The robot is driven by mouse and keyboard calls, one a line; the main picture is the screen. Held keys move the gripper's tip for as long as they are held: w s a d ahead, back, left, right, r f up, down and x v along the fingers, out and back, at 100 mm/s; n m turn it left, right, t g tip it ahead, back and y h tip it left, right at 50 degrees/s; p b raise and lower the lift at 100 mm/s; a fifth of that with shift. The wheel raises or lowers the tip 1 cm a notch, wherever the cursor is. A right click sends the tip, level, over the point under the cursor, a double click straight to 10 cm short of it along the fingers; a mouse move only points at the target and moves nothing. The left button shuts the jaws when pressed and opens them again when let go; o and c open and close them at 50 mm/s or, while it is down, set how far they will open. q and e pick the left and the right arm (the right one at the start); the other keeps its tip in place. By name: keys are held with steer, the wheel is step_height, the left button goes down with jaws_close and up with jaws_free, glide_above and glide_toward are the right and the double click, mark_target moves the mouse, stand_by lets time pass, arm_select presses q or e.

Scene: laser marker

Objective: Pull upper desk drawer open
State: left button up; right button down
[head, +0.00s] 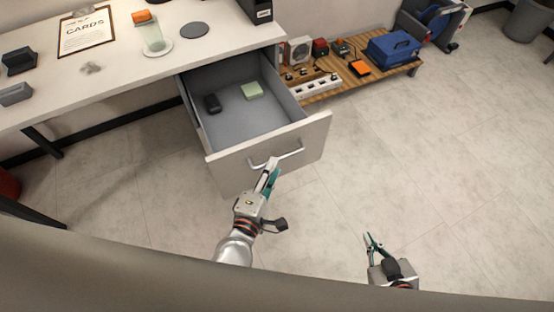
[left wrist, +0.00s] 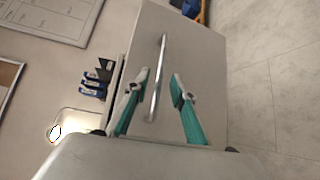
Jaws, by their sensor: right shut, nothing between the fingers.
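The upper desk drawer (head: 225,140) stands far out from the desk, with a dark object (head: 212,103) and a pale green pad (head: 252,90) inside. Its front panel (head: 306,143) carries a silver bar handle (head: 278,158). My left gripper (head: 270,172) is at the handle. In the left wrist view the handle (left wrist: 158,75) shows between the two spread fingers (left wrist: 156,92), with gaps on both sides. Whether a finger touches it I cannot tell. My right gripper (head: 371,243) is shut and empty, low over the floor, to the right of the drawer and apart from it.
The white desk top (head: 110,75) holds a clipboard (head: 86,32), a glass (head: 153,38) and small items. A low wooden shelf (head: 335,82) with a power strip (head: 315,85) and a blue toolbox (head: 393,47) lies right of the drawer. Floor in front is clear.

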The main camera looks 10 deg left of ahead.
arm_select(q)
steer(key=v, duration=0.7)
steer(key=shift+s, duration=0.15)
